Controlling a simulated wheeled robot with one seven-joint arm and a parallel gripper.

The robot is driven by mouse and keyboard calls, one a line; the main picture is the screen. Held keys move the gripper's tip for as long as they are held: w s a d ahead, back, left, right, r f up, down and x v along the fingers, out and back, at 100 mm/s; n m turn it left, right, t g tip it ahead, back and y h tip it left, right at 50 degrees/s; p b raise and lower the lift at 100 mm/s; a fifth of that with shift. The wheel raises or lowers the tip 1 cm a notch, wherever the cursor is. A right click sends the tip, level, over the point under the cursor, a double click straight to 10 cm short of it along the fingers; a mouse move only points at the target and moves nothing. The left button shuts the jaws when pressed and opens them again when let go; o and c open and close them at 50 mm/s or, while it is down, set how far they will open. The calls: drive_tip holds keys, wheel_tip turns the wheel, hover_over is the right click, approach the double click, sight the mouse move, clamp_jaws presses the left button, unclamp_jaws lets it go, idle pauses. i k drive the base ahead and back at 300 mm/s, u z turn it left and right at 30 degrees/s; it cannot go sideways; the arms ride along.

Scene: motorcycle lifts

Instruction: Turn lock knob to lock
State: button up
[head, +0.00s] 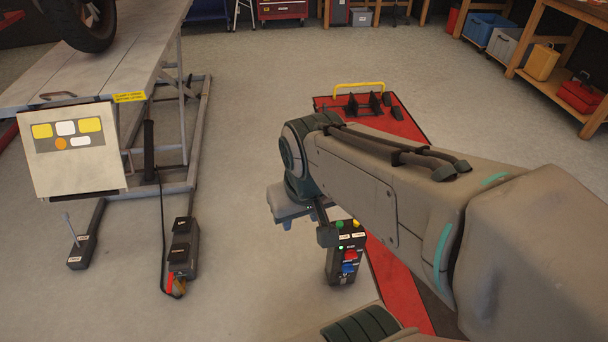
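A dark control box (347,252) stands on the floor right of centre, partly behind my arm. Its top face carries a green and a yellow button, a small green light, a red knob (350,256) and a blue knob (348,268). The labels are too small to read, so I cannot tell which control is the lock knob. My gripper (297,222) points down just left of the box's upper end, apart from the knobs as far as I can see. My wrist and forearm hide much of it, and its finger gap is unclear.
A motorcycle lift (110,75) with a tilted panel (74,150) stands at left. A lever pedal (86,235) and a black cabled box (183,248) lie on the floor. A red platform (400,125) runs behind my arm. The central floor is clear.

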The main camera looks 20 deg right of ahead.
sight(348, 267)
drive_tip(key=k, duration=1.3)
drive_tip(key=u, duration=0.7)
drive_tip(key=i, duration=1.15)
drive_tip(key=z, duration=0.55)
drive_tip(key=i, duration=0.6)
drive_tip(key=z, duration=0.75)
